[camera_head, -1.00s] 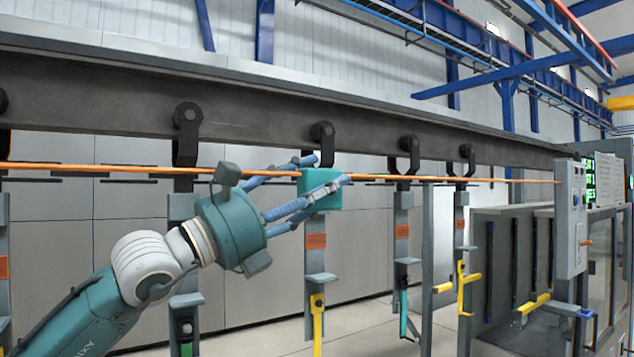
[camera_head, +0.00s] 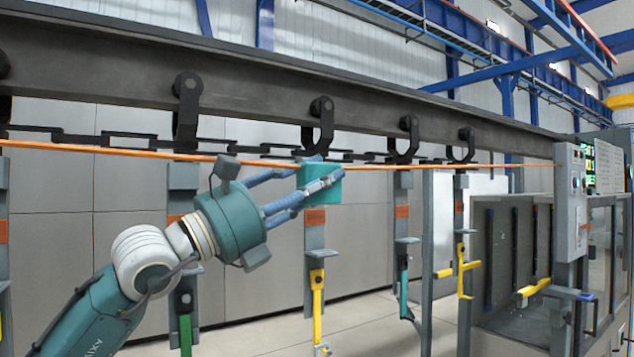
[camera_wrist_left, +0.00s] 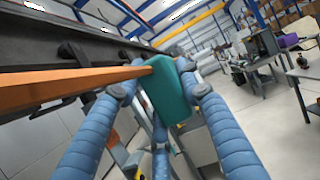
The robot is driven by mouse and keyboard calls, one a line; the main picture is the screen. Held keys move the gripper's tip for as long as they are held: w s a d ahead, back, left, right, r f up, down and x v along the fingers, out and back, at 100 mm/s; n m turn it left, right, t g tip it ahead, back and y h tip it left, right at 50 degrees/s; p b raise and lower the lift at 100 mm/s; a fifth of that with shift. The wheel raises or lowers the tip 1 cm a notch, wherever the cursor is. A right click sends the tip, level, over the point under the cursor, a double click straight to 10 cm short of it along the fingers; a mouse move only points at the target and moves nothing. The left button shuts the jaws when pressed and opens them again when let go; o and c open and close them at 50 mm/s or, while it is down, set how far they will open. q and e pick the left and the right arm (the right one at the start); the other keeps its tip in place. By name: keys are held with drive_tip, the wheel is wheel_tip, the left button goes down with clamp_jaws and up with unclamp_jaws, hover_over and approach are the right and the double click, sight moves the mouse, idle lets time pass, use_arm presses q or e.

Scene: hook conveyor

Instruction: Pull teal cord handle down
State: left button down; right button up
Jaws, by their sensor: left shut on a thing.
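The teal handle (camera_head: 328,195) is a block on the orange cord (camera_head: 440,167), which runs across the front of the conveyor. My left gripper (camera_head: 326,172) is shut on the handle, with its blue fingers on either side of it. The fingers hide part of the handle in the head view. My right gripper is not in view.
The dark rail (camera_head: 250,100) with black hooks (camera_head: 322,108) runs above the cord. Grey hangers with yellow (camera_head: 317,290), green and teal parts hang behind it. A grey cabinet with a control panel (camera_head: 572,200) stands at the right.

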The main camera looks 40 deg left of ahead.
use_arm(q)
drive_tip(key=shift+w+f, duration=0.1)
drive_tip(key=c, duration=1.1)
unclamp_jaws()
drive_tip(key=shift+v, duration=1.15)
drive_tip(key=v, duration=0.9)
drive_tip(key=shift+s+a+f, duration=0.1)
drive_tip(key=shift+s+a, duration=0.1)
drive_tip(key=shift+s, duration=0.1)
